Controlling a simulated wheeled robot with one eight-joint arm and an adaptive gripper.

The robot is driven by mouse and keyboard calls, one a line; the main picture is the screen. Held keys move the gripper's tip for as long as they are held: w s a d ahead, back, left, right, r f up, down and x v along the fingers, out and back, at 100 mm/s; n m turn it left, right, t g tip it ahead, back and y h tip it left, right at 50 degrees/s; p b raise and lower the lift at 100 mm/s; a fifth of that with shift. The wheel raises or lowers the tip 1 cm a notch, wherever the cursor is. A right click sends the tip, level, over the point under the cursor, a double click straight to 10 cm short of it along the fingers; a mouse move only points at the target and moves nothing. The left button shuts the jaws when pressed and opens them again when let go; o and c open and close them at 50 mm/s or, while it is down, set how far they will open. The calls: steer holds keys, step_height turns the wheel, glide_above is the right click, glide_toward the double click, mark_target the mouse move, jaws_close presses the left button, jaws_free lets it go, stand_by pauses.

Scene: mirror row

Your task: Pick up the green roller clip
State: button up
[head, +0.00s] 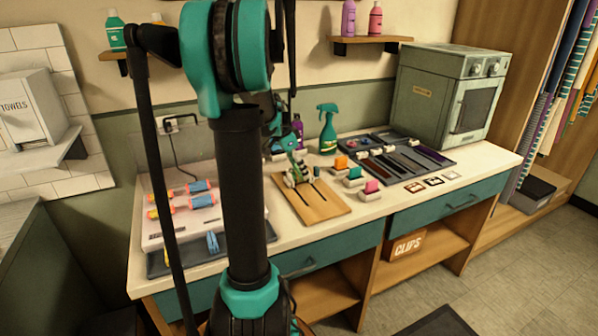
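A small green clip with a white base (353,177) rests on the white counter, just right of the wooden board (318,210). I take it for the green roller clip. It sits in a short row between an orange clip (341,162) and a pink clip (371,189). My gripper (299,180) is over the wooden board, left of the green clip and apart from it. The gripper is small in the picture and partly behind my own arm. I cannot tell whether its fingers are open or shut.
A dark tray with compartments (447,161) lies behind the clips. A green spray bottle (328,135) stands at the back. Small cards (414,187) lie at the front right. A grey cabinet-like appliance (420,88) stands at the right. Colourful rollers (200,200) lie at the left.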

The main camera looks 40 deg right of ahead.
steer(key=shift+c, duration=0.5)
steer(key=c, duration=1)
steer(key=shift+o, duration=0.2)
steer(key=shift+r, duration=0.1)
